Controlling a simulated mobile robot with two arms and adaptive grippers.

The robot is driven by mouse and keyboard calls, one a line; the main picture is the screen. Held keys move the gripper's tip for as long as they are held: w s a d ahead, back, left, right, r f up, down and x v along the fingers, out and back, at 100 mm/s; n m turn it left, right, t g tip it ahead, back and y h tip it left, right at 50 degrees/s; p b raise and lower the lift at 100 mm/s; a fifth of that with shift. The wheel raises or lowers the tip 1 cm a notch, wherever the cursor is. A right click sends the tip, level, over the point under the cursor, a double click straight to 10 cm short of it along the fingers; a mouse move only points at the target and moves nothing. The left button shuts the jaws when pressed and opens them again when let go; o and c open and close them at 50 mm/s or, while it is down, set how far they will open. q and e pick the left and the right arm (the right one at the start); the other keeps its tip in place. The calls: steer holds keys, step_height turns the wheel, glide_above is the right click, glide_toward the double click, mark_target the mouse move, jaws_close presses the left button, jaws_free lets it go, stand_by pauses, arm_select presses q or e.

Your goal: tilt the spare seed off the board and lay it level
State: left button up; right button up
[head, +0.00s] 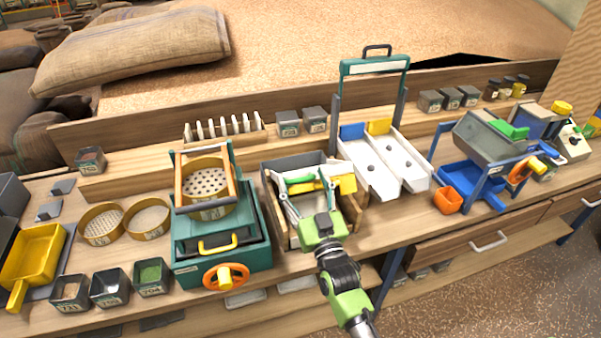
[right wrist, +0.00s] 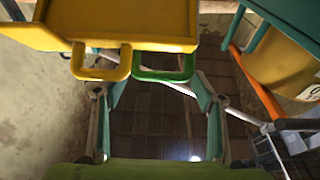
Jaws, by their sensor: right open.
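My right gripper (head: 304,182) reaches in from the bottom over a grey and wooden box (head: 274,205) at mid-bench. Its fingers are spread and nothing is held. In the right wrist view the fingers (right wrist: 157,90) stand apart, with a yellow handle (right wrist: 88,72) and a green handle (right wrist: 178,76) near their tips. The yellow handle joins a yellow tray-like part (right wrist: 130,22). In the head view a yellow piece (head: 345,185) shows by the fingertips. I cannot tell which part is the board, and no spare seed is distinct. My left gripper is not in view.
A teal sieve machine (head: 250,250) stands close left of the box. White sloped chutes (head: 410,165) under a teal frame (head: 375,66) stand close right. A blue and grey machine (head: 480,150) is farther right. Small tubs (head: 110,287) line the front left.

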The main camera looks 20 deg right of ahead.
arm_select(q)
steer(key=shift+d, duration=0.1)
arm_select(e)
steer(key=v, duration=0.9)
steer(key=shift+s, duration=0.3)
